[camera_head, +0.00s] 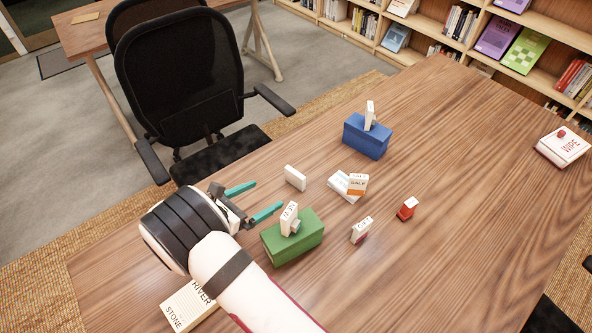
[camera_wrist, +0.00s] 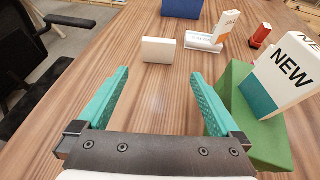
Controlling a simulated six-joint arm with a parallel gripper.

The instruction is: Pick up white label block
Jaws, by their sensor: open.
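The white label block (camera_head: 295,178) is a small plain white slab standing on the wooden table, between the green box and the black chair. In the wrist view the white block (camera_wrist: 159,50) stands a little ahead of my fingertips, near the middle of the gap between them. My gripper (camera_head: 262,199) is low over the table, left of the green box, with its two teal fingers spread and nothing between them. The fingers also show in the wrist view (camera_wrist: 160,82), pointing at the block and apart from it.
The green box (camera_head: 292,243) with a NEW block on it stands close to my right finger. A blue box (camera_head: 367,138), a SALE block (camera_head: 357,184) on a white base, a red-tipped block (camera_head: 407,209) and another label block (camera_head: 361,230) stand beyond. A book (camera_head: 186,309) lies near my arm.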

